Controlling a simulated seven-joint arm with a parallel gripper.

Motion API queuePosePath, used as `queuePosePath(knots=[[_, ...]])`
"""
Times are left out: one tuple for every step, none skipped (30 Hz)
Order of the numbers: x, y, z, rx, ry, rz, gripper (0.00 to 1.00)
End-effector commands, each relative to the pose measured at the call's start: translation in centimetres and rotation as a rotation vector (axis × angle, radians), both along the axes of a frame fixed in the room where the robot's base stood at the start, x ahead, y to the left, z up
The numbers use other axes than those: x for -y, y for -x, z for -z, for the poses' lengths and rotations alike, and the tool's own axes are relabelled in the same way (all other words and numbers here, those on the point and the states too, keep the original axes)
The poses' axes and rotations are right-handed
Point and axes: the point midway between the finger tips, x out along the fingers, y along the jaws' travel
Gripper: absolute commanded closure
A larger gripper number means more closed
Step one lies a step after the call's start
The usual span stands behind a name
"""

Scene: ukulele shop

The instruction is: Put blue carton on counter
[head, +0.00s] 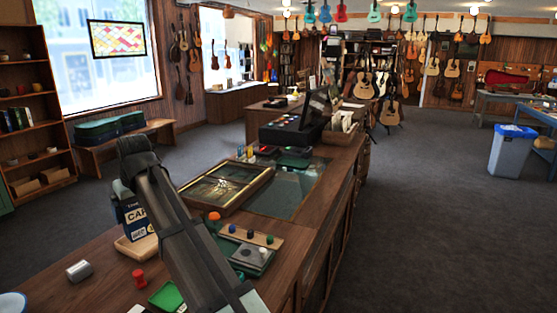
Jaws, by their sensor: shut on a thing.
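The blue carton (134,218), with white panels and dark lettering, is upright at the left part of the wooden counter (112,285). It is at a light wooden tray (130,250); I cannot tell whether it rests on the tray or hangs just above it. My gripper (122,189) is at the carton's top and is shut on it. The fingertips are mostly hidden, and my arm covers the carton's right side.
A framed display (228,188), a green device (250,258) and a cash register (295,127) stand farther along. Some bare counter lies front left.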

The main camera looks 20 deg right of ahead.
Motion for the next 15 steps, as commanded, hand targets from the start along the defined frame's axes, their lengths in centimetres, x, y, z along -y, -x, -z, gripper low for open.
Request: queuePosePath(knots=[[1.8, -1.3, -0.1, 0.000, 0.000, 0.026, 0.40], [2.7, -1.8, -0.1, 0.000, 0.000, 0.039, 0.40], [4.0, -2.6, -0.1, 0.000, 0.000, 0.057, 0.40], [4.9, -3.1, -0.1, 0.000, 0.000, 0.070, 0.40], [6.0, -3.7, -0.1, 0.000, 0.000, 0.083, 0.40], [7.2, -4.3, -0.1, 0.000, 0.000, 0.101, 0.40], [8.3, -4.9, -0.1, 0.000, 0.000, 0.115, 0.40], [9.2, -5.3, -0.1, 0.000, 0.000, 0.127, 0.40], [10.7, -6.0, -0.1, 0.000, 0.000, 0.145, 0.40], [11.6, -6.4, -0.1, 0.001, 0.000, 0.158, 0.40], [12.7, -6.8, -0.2, 0.001, 0.000, 0.171, 0.40], [14.1, -7.4, -0.2, 0.001, 0.000, 0.189, 0.40], [15.2, -7.8, -0.2, 0.001, 0.000, 0.203, 0.40], [16.2, -8.2, -0.2, 0.001, 0.000, 0.215, 0.40], [17.7, -8.7, -0.2, 0.001, 0.000, 0.233, 0.40]])
